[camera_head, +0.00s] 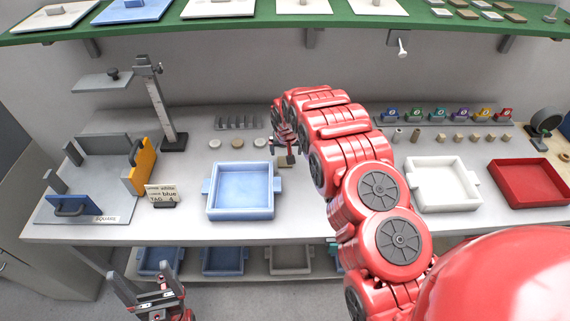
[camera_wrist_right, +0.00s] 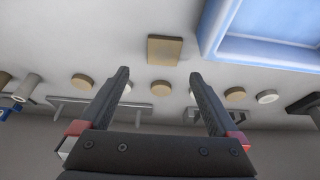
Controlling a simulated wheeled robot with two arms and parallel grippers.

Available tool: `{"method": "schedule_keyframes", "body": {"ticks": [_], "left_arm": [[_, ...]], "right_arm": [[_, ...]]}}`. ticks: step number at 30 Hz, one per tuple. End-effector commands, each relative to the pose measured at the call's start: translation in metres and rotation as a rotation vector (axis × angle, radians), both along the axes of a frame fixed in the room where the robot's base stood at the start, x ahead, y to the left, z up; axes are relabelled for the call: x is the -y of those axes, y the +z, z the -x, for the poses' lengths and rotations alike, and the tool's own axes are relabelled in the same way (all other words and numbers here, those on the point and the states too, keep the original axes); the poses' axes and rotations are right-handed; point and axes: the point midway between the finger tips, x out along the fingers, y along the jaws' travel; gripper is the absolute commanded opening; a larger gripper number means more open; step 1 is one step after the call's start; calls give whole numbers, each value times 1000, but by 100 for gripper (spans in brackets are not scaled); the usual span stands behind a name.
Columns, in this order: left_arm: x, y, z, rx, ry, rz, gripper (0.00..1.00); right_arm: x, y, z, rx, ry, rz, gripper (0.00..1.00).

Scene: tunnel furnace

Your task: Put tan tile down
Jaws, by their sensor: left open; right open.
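A tan tile (camera_wrist_right: 164,50) lies flat on the pale worktop in the right wrist view, just beyond the fingertips and centred on the gap between them. In the head view the tile (camera_head: 284,163) is a small patch right of the blue tray, partly hidden by my gripper. My right gripper (camera_head: 289,158) is open and empty above it; it also shows in the right wrist view (camera_wrist_right: 160,77) with its fingers apart. The height between fingertips and tile is hard to tell. My left gripper (camera_head: 146,293) is open and empty, low in front of the table.
A blue tray (camera_head: 241,205) stands left of the tile. White (camera_head: 441,205) and red (camera_head: 527,200) trays stand at right. Round discs (camera_head: 260,143) and a dark slotted rack (camera_head: 238,124) lie behind. A sign (camera_head: 161,193) and orange panel (camera_head: 141,166) stand at left. A green shelf (camera_head: 350,20) hangs above.

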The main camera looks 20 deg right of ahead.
Motion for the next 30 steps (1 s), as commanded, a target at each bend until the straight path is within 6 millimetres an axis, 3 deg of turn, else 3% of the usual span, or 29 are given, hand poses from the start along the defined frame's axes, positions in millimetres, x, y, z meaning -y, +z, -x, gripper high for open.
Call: {"method": "schedule_keyframes", "body": {"ticks": [10,21,30], "left_arm": [[0,25,0,0,0,0,91],[0,27,0,0,0,0,91],[0,27,0,0,0,0,91]], "right_arm": [[-2,-27,-7,-2,0,-1,98],[0,-46,-14,-2,1,1,98],[0,-47,-15,0,0,0,98]]}}
